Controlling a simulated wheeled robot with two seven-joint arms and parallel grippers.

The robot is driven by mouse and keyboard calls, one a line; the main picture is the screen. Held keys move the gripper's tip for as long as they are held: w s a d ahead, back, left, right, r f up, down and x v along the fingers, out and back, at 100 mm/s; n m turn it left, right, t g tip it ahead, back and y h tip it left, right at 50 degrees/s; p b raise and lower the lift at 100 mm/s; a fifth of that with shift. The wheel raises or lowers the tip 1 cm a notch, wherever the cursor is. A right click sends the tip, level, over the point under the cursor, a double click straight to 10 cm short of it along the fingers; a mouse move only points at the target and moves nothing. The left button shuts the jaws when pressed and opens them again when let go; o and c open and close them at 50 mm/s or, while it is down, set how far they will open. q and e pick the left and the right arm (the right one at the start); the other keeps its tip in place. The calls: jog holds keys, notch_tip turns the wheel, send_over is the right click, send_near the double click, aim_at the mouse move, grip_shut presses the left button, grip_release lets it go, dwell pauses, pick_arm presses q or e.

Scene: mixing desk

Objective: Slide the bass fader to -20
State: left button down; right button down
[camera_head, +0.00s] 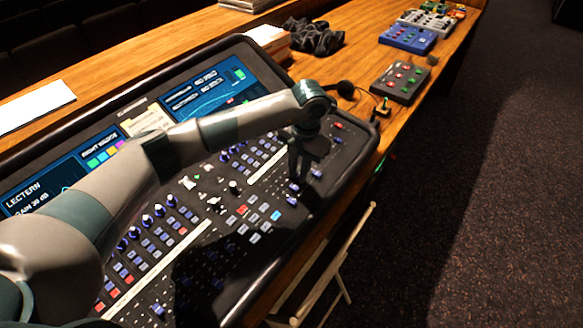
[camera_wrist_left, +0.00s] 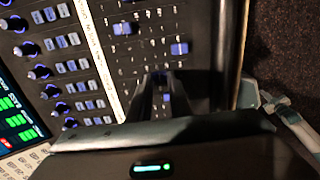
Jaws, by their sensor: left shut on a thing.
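The mixing desk (camera_head: 330,165) carries rows of dark faders with blue caps at its right end. My left gripper (camera_head: 297,176) reaches down onto this fader area, its jaws pointing at the desk. In the left wrist view the gripper (camera_wrist_left: 160,84) is shut around a small fader cap (camera_wrist_left: 166,98), mostly hidden between the fingers. Two other blue fader caps (camera_wrist_left: 179,48) and (camera_wrist_left: 122,28) stand beyond the fingers. Channel names and scale numbers are too small to read, so I cannot tell which fader is the bass one. My right gripper is not in view.
Knobs (camera_wrist_left: 39,72) and lit buttons fill the desk beside the faders. Lit screens (camera_head: 205,90) line its back. A folding chair (camera_head: 335,265) stands below the front edge.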

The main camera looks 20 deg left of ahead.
pick_arm(q)
jog(key=shift+a, duration=0.1)
jog(key=c, duration=1.6)
grip_release()
jog(key=shift+r, duration=0.15)
jog(key=shift+r+b, duration=0.35)
jog(key=shift+r, duration=0.2)
jog(key=shift+s+d+r+b, duration=0.1)
jog(key=shift+d+r+b, duration=0.4)
jog(key=shift+r, duration=2.15)
jog(key=shift+s+d+r+b, duration=0.1)
jog(key=shift+r+b, duration=0.85)
jog(key=shift+r, duration=1.75)
jog(key=shift+s+d+r+b, duration=0.1)
jog(key=shift+d+r+b, duration=0.4)
jog(key=shift+r, duration=2.15)
jog(key=shift+a, duration=0.2)
